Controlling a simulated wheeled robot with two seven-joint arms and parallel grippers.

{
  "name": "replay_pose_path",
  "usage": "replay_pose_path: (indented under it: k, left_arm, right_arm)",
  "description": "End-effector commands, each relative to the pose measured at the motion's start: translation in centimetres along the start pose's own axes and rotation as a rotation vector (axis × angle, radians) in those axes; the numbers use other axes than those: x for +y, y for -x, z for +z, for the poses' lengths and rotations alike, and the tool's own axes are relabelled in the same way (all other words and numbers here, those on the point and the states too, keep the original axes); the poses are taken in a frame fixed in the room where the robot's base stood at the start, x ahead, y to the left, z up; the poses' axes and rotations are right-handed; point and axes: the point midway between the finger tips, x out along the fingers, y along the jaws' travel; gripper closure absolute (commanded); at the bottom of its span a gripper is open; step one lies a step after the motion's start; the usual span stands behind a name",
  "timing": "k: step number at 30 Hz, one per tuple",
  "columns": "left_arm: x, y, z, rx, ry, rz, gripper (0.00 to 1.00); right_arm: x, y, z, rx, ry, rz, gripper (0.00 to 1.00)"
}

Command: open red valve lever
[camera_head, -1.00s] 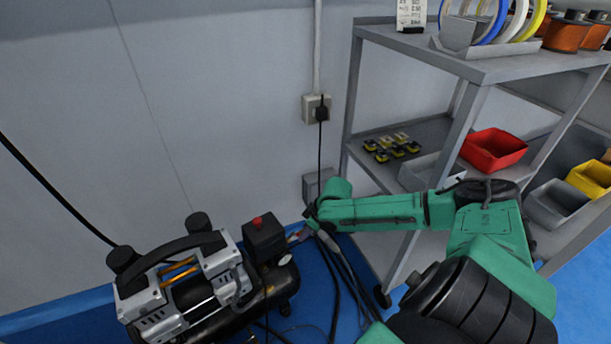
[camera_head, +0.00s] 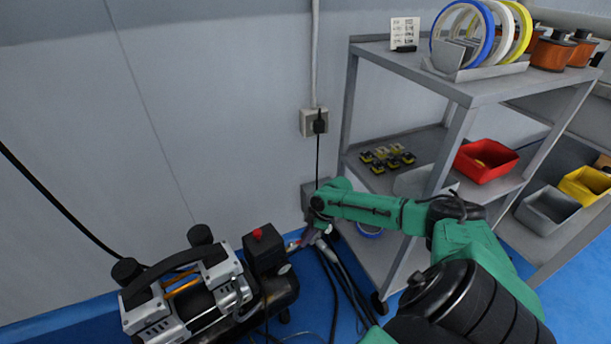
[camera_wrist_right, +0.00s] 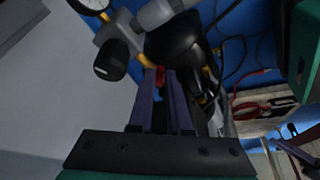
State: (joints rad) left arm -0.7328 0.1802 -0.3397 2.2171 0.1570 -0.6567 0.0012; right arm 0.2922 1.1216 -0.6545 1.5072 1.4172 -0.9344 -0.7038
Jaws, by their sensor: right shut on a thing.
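The air compressor (camera_head: 195,295) stands on the blue floor at lower left, with a black box with a red knob on top (camera_head: 257,235) at its right end. My right gripper (camera_head: 300,242) reaches in from the right beside this end. In the right wrist view, its two purplish fingers (camera_wrist_right: 161,80) are shut on the small red valve lever (camera_wrist_right: 160,75), seen only in part between the tips. Grey and brass fittings (camera_wrist_right: 120,40) and a round gauge (camera_wrist_right: 90,4) sit just beyond. My left gripper is not in view.
A grey shelf unit (camera_head: 455,98) with coloured bins stands to the right, close to my right arm. A wall socket (camera_head: 313,122) with a plug is behind. Cables (camera_head: 345,285) hang and lie by the gripper. Red-handled pliers (camera_wrist_right: 262,108) show in the right wrist view.

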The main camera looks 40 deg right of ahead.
Motion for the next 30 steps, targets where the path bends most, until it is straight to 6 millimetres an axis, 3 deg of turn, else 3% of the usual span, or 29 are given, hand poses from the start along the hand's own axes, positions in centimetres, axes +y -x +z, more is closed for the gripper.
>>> replay_pose_path:
  k: [7,18,30]
  left_arm:
    - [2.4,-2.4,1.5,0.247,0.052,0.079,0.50]
    - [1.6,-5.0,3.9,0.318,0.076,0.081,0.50]
    - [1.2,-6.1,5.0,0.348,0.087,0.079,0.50]
  right_arm:
    - [1.2,-0.6,-0.2,0.004,0.213,-0.084,1.00]
    - [2.4,-0.7,-0.7,-0.002,0.485,-0.197,1.00]
    - [2.9,-0.5,-1.0,-0.007,0.609,-0.250,1.00]
